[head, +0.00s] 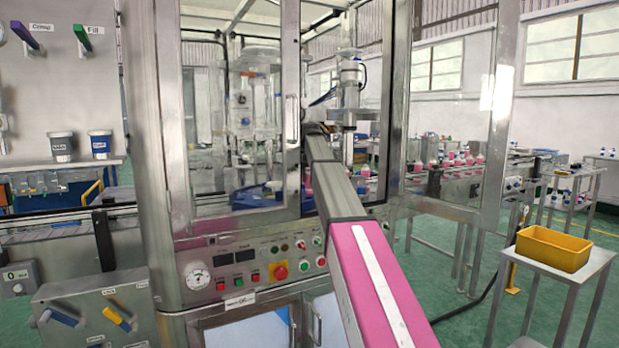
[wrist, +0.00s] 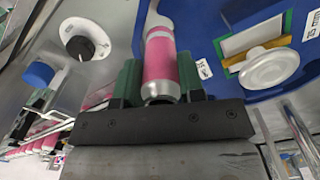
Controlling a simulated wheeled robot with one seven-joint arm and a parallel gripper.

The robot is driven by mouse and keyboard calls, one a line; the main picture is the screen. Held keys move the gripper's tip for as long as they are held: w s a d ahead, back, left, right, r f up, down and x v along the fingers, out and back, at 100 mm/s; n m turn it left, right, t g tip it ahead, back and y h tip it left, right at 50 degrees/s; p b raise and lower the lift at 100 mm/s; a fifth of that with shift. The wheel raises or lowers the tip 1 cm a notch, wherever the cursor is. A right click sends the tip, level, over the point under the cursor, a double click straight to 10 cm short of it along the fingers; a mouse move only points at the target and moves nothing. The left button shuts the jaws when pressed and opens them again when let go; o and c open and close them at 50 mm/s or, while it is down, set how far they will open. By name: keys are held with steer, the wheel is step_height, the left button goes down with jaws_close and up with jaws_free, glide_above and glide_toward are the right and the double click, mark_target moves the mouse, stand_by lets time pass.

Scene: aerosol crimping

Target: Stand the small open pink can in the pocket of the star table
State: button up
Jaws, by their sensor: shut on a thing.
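In the wrist view a small pink can (wrist: 160,62) with a silver shoulder and a pale narrow end is between the green fingers of my gripper (wrist: 160,78). The fingers are shut on its sides. Behind it is a blue surface (wrist: 222,88), which looks like part of the star table; I cannot make out its pocket or whether the can touches it. In the head view my arm reaches through the open front of the machine cabinet. My gripper and the can cannot be made out there. A blue patch (head: 250,196) shows low inside the cabinet.
A white round piece (wrist: 268,68) on a green and yellow frame stands right of the can. A black knob (wrist: 84,46) and a blue cap (wrist: 38,74) are at left. A yellow bin (head: 553,248) is outside at right.

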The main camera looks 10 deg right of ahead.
mark_target(310, 189)
steer(key=shift+f, duration=0.2)
stand_by(0.3)
steer(key=shift+f, duration=1.05)
steer(key=shift+f, duration=0.2)
steer(key=shift+f, duration=0.95)
steer(key=shift+f, duration=0.5)
steer(key=o, duration=1.1)
steer(key=shift+c, duration=0.2)
steer(key=shift+r, duration=0.15)
steer(key=shift+r, duration=3.6)
